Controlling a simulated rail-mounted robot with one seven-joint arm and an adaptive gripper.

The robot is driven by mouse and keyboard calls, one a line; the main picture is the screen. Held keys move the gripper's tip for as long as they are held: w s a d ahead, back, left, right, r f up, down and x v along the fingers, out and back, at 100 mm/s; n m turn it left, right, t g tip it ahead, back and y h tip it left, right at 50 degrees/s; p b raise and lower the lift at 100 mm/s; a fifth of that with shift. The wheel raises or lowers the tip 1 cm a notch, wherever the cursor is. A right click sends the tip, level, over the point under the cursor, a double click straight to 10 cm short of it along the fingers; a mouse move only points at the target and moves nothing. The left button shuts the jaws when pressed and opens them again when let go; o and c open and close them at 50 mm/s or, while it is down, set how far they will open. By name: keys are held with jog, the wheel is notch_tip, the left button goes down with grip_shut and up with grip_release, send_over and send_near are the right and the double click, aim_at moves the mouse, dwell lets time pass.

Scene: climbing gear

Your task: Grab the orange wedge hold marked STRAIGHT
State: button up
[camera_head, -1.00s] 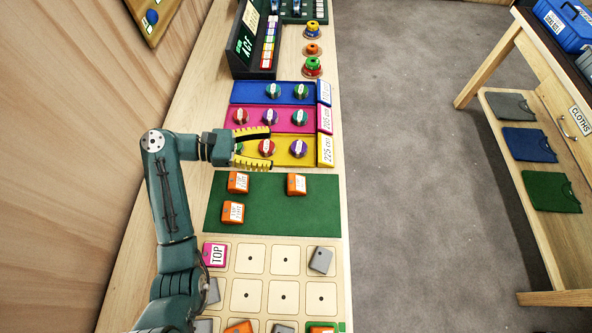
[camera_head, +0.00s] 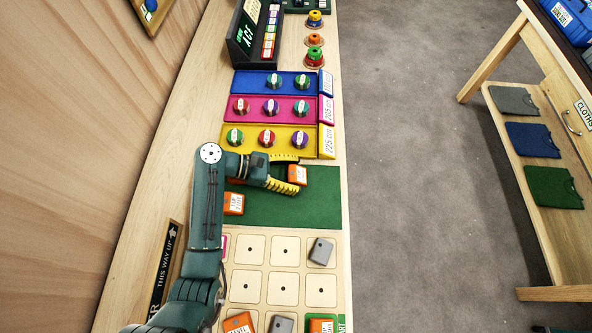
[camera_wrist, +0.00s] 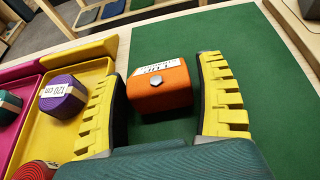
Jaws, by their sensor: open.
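An orange wedge hold (camera_head: 298,176) with a white label sits on the green mat (camera_head: 310,212), at its upper right. Its label is too small to read in the head view and too slanted in the wrist view. My gripper (camera_head: 292,174) is open, with its yellow ribbed fingers on either side of this hold. In the wrist view the hold (camera_wrist: 162,90) lies between the fingers, with gaps on both sides. Another orange hold (camera_head: 233,204) lies at the mat's left; a third is mostly hidden behind my gripper.
Yellow (camera_head: 312,144), pink and blue trays with round knobs lie just beyond the mat. A pale board (camera_head: 266,268) of dotted squares lies nearer, holding grey and orange holds. The mat's right side is clear.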

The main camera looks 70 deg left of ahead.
jog(key=shift+x, duration=1.05)
jog(key=shift+r, duration=0.1)
jog(key=c, duration=1)
